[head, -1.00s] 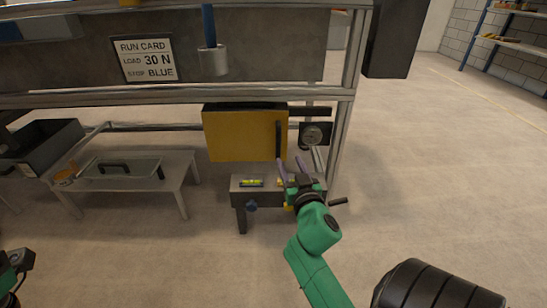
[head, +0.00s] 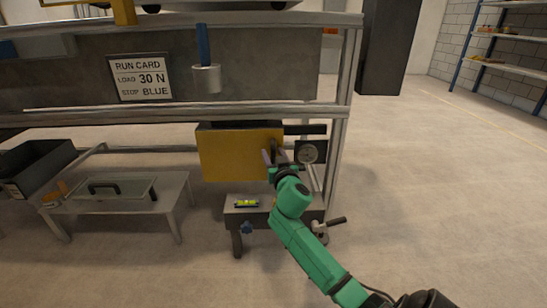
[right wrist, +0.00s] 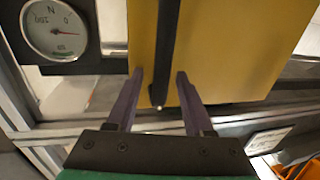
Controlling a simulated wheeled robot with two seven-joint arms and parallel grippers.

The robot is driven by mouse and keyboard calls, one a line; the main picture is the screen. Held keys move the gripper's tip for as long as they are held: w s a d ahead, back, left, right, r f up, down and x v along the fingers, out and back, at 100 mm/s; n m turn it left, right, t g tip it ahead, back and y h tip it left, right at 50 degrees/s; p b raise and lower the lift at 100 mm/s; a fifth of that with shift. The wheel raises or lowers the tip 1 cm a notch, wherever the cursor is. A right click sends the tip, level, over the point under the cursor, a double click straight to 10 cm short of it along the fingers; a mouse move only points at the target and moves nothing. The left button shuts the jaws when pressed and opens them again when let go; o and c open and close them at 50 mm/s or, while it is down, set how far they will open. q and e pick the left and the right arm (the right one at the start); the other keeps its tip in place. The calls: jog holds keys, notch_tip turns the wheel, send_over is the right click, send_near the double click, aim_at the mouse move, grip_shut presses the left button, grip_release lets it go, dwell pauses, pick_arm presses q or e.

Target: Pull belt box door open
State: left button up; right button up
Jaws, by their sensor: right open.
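The belt box has a yellow door (head: 228,155) and hangs under the bench frame; the door looks closed. A dark upright bar handle (head: 274,147) is near the door's right edge. My right gripper (head: 271,158) is at the handle's lower part. In the right wrist view, its two purple fingers (right wrist: 160,78) are open, one on each side of the black handle (right wrist: 166,45), with the yellow door (right wrist: 232,50) behind. A gap shows between the handle and the fingers. My left gripper is not in view.
A round dial gauge (head: 308,152) sits close to the right of the box. A low stand with a spirit level (head: 246,203) and a crank (head: 332,222) is below it. A low table (head: 165,207) stands left. Floor to the right is clear.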

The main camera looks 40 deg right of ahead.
grip_shut()
dwell(1.4)
